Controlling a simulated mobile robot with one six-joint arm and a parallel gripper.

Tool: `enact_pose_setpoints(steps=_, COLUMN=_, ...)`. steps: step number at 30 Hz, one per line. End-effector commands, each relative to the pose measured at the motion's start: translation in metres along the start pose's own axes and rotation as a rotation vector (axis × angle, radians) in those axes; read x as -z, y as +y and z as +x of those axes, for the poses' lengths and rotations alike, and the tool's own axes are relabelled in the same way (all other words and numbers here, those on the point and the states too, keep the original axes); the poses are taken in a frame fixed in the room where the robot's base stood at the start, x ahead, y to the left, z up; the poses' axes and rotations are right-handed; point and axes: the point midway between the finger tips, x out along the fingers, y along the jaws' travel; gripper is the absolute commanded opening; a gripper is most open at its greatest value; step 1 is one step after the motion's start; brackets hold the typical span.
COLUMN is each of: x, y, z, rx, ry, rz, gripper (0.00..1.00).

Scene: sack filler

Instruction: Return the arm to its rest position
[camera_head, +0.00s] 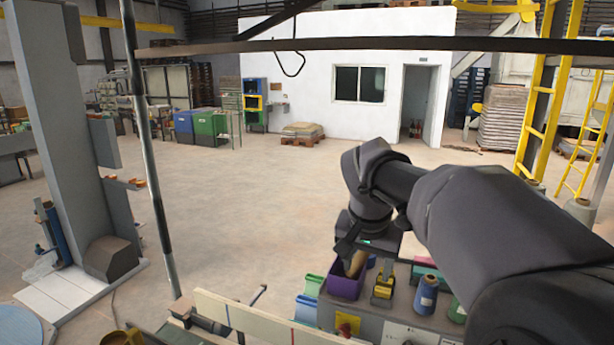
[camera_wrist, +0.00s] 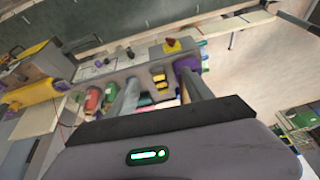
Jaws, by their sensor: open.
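My arm reaches in from the right in the head view, bends at the elbow, and its wrist points down over a small work surface. My gripper (camera_wrist: 160,88) shows in the wrist view with its two grey fingers apart and nothing visible between them. In the head view the gripper (camera_head: 366,256) hangs just above or in front of a purple bin (camera_head: 346,287); the exact gap is hard to tell. A tan object (camera_head: 357,264) stands in that bin.
Beside the bin are a yellow object (camera_head: 383,287), a blue spool (camera_head: 426,295) and a green spool (camera_head: 457,309). A pale board (camera_head: 262,323) runs along the front. A grey pole (camera_head: 150,170) and column stand left. Open floor (camera_head: 240,210) lies beyond.

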Motion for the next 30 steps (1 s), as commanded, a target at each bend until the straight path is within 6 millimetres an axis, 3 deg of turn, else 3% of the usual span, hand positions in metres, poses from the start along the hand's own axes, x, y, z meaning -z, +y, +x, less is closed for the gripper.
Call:
enact_pose_setpoints(steps=1, x=-0.018, y=0.007, z=0.014, rx=0.013, ry=0.0, rz=0.0, gripper=0.6)
enact_pose_setpoints(steps=8, x=-0.102, y=0.041, z=0.045, rx=0.092, ry=-0.007, rz=-0.006, gripper=0.6)
enact_pose_setpoints(steps=11, x=-0.157, y=0.06, z=0.073, rx=0.14, ry=-0.005, rz=-0.007, gripper=0.6)
enact_pose_setpoints(steps=15, x=-0.263, y=0.092, z=0.14, rx=0.225, ry=0.007, rz=-0.003, gripper=0.6)
enact_pose_setpoints(steps=19, x=-0.334, y=0.11, z=0.188, rx=0.284, ry=0.023, rz=0.003, gripper=0.6)
enact_pose_setpoints(steps=23, x=-0.362, y=0.117, z=0.206, rx=0.308, ry=0.031, rz=0.007, gripper=0.6)
enact_pose_setpoints(steps=30, x=-0.364, y=0.117, z=0.202, rx=0.312, ry=0.03, rz=0.007, gripper=0.6)
